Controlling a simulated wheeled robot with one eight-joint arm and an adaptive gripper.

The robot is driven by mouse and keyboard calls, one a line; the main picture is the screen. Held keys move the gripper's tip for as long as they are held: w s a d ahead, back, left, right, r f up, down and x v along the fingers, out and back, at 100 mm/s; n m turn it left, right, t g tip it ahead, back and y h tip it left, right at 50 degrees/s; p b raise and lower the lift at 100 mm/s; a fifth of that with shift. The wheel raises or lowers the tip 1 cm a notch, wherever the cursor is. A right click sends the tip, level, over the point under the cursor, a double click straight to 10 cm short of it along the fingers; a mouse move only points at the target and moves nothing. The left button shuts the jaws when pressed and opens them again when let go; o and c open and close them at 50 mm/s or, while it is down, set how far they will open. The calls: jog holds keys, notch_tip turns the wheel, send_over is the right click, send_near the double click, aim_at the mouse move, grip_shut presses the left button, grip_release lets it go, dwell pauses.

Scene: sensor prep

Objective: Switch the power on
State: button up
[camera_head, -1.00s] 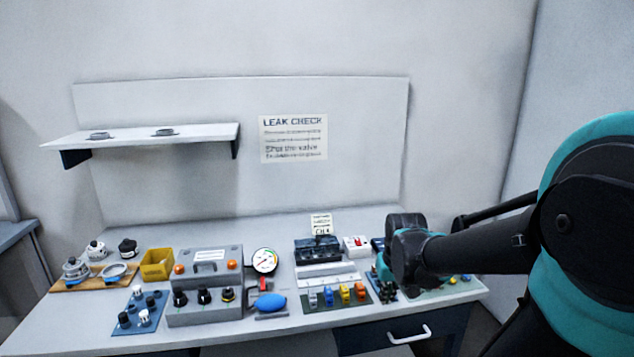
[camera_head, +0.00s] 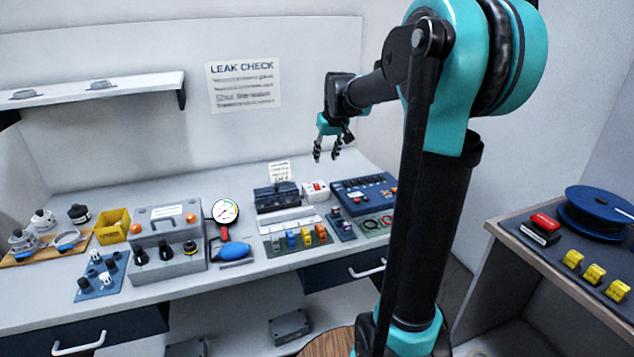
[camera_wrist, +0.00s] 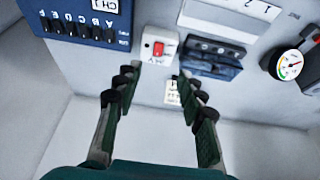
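A small white switch box (camera_head: 316,190) with a red rocker stands at the back of the bench, between a black terminal block and a blue panel. It also shows in the wrist view (camera_wrist: 157,50), with the red rocker facing the camera. Whether the rocker is on or off cannot be told. My gripper (camera_head: 328,156) hangs above the box, fingers pointing down, apart from it. In the wrist view my gripper (camera_wrist: 157,76) is open and empty, with the switch box beyond and between its fingertips.
The blue panel (camera_head: 364,192) with several small switches is right of the box. The black terminal block (camera_head: 276,197) with an upright card (camera_head: 279,172) is at its left. A pressure gauge (camera_head: 225,212) stands farther left. A side table (camera_head: 540,262) holds a cable reel (camera_head: 598,212).

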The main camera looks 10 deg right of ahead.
aim_at(316, 186)
jog(key=x, duration=0.5)
jog(key=w+x, duration=0.1)
jog(key=x, duration=1.1)
jog(key=shift+w+a+r, duration=0.2)
jog(key=shift+w+r, duration=0.15)
jog(key=shift+w, duration=0.05)
grip_shut()
